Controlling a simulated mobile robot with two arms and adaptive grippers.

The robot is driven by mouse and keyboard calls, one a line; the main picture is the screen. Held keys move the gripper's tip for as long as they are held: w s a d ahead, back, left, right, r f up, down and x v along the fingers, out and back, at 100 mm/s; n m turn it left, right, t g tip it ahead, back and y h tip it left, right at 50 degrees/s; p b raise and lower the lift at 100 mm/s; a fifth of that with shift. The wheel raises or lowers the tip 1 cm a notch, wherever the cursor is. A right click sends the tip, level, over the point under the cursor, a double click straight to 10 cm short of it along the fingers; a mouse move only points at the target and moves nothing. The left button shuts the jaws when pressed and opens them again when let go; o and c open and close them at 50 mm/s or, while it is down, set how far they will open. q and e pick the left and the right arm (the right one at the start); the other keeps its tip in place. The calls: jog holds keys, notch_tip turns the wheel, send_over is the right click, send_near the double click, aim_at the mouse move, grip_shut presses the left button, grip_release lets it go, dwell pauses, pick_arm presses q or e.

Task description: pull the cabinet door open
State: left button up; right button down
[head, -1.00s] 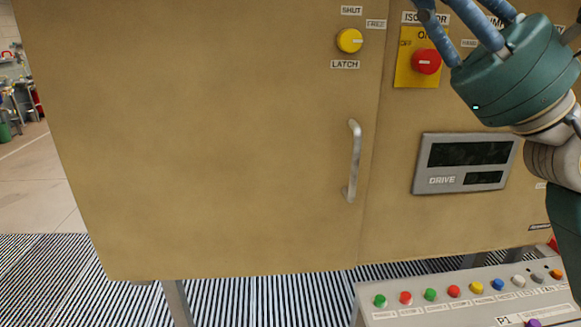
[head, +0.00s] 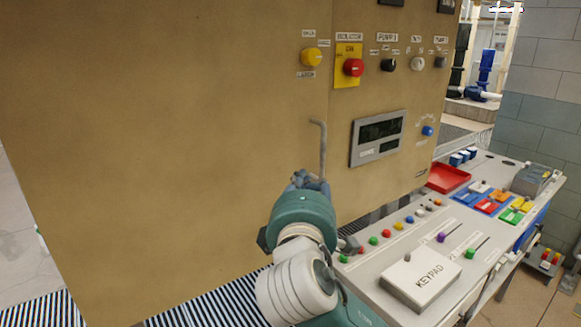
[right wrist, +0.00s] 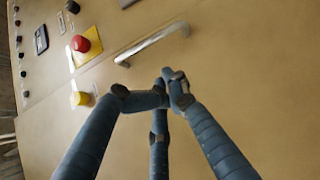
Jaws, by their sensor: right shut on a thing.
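The cabinet door (head: 170,120) is a large tan panel, flush with the panel to its right, and no gap shows at the seam. Its grey metal handle (head: 321,145) stands upright near the door's right edge; the handle (right wrist: 150,46) also shows in the right wrist view. My right gripper (head: 308,177) is at the handle's lower part, which it hides in the head view. The yellow latch knob (head: 312,57) is above the handle. My left gripper is out of view.
A red isolator knob (head: 353,67) and a grey drive display (head: 378,137) are on the panel right of the door. A control desk (head: 400,245) with coloured buttons and a keypad box (head: 424,277) stands close to my right arm. Striped floor lies below.

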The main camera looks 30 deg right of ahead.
aim_at(311, 152)
jog(key=p+x, duration=0.2)
jog(key=x, duration=0.6)
jog(key=shift+w+d, duration=0.2)
jog(key=shift+d, duration=0.2)
jog(key=shift+w+d+f, duration=0.1)
jog(key=shift+w+d, duration=0.3)
jog(key=shift+w, duration=0.05)
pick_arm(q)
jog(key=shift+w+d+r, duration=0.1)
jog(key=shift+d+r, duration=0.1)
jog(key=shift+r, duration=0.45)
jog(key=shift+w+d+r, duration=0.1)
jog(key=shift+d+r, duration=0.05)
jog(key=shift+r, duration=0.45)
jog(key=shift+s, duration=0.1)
